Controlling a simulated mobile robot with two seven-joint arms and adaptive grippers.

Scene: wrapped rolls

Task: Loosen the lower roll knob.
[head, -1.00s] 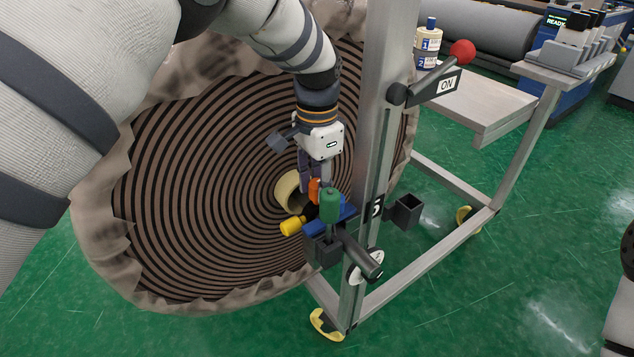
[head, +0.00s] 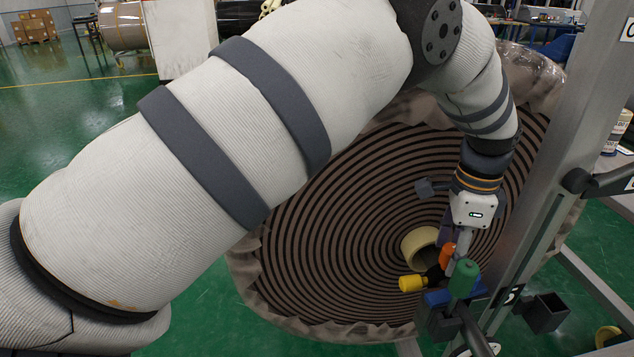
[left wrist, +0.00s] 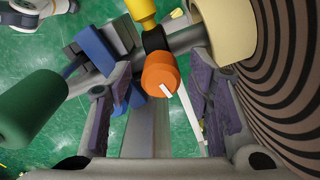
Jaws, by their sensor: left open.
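An orange knob (head: 446,255) with a white mark sits on the dark shaft fitting beside the roll's core. In the left wrist view the orange knob (left wrist: 160,73) is between my left gripper's fingers, near their tips. My left gripper (head: 452,246) points down over it, open, with space at both sides. A yellow knob (head: 411,283) sticks out to the left, and a green handle (head: 463,278) stands in front. Which knob is the lower roll's cannot be told for certain. My right gripper is out of view.
The wrapped roll (head: 340,260) with its cream core (head: 415,243) is close behind the gripper. A blue clamp (head: 438,298) sits below the knobs. A metal post (head: 560,150) rises close on the right.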

